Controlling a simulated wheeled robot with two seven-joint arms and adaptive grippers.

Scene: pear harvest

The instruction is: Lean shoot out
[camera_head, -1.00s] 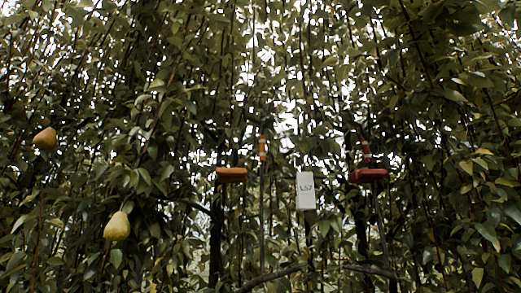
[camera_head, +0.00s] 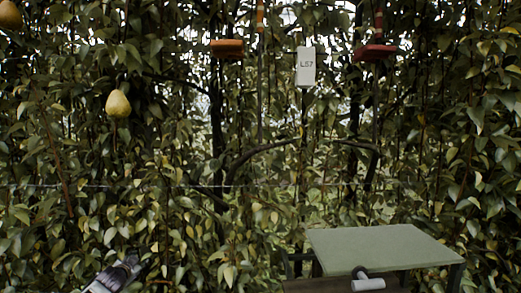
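Two thin upright shoots stand in the foliage. The left shoot (camera_head: 261,90) has an orange band (camera_head: 260,17) near its top, and an orange block (camera_head: 227,48) sits just left of it. The right shoot (camera_head: 376,100) has a red band (camera_head: 378,20), with a dark red block (camera_head: 375,52) across it. Whether the blocks touch the shoots is unclear. My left gripper (camera_head: 127,268) shows dark and grey at the bottom left, far below the shoots; its fingers are too unclear to judge. I cannot make out my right gripper.
A white tag (camera_head: 305,67) marked L57 hangs between the shoots. Yellow pears hang at left (camera_head: 118,104) and upper left (camera_head: 10,14). Curved branches (camera_head: 262,150) cross below. A green-topped table (camera_head: 385,246) stands at lower right, with a pale cylinder (camera_head: 367,284) before it.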

